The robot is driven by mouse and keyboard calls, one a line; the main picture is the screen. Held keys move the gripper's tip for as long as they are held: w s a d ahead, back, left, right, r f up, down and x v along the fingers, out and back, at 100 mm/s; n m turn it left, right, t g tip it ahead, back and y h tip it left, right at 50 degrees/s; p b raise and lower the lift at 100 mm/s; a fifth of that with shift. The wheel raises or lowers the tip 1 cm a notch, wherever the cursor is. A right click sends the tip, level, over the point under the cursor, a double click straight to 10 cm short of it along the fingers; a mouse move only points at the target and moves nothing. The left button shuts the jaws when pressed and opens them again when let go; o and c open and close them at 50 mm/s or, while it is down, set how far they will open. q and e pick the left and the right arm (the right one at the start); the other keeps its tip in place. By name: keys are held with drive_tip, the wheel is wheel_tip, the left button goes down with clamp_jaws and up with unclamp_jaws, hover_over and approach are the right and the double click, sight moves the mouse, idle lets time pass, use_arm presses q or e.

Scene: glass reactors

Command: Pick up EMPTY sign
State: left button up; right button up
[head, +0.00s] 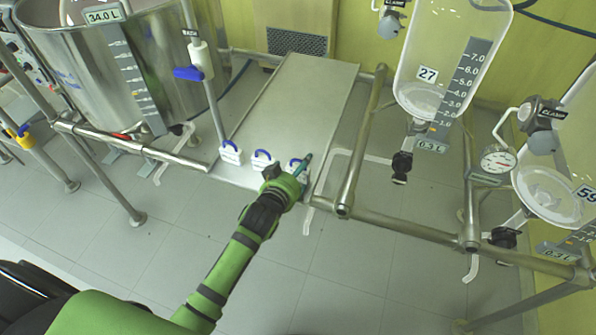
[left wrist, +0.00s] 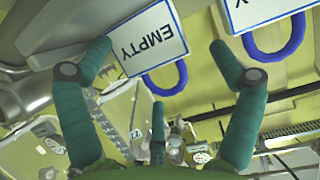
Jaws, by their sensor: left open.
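Three white signs with blue loop handles sit in a row at the front edge of the metal shelf (head: 300,95): a left one (head: 230,155), a middle one (head: 262,161) and a right one (head: 295,164). My left gripper (head: 299,170) is at the right sign and partly covers it. In the left wrist view, a blue-edged sign reading EMPTY (left wrist: 150,40) lies ahead between the spread green fingers of my gripper (left wrist: 158,52). The fingers are open, and I cannot tell whether one touches the sign. A second sign (left wrist: 265,10) is partly cut off. My right gripper is out of view.
A steel tank (head: 75,75) stands at the left, with a blue-handled valve (head: 188,73) beside the shelf. Metal rails (head: 410,228) run along the front. Glass reactors (head: 425,60) hang at the right. The tiled floor (head: 300,260) below is open.

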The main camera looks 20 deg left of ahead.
use_arm(q)
drive_tip(key=c, duration=1.3)
drive_tip(key=shift+c, duration=0.2)
drive_tip(key=shift+s, duration=0.1)
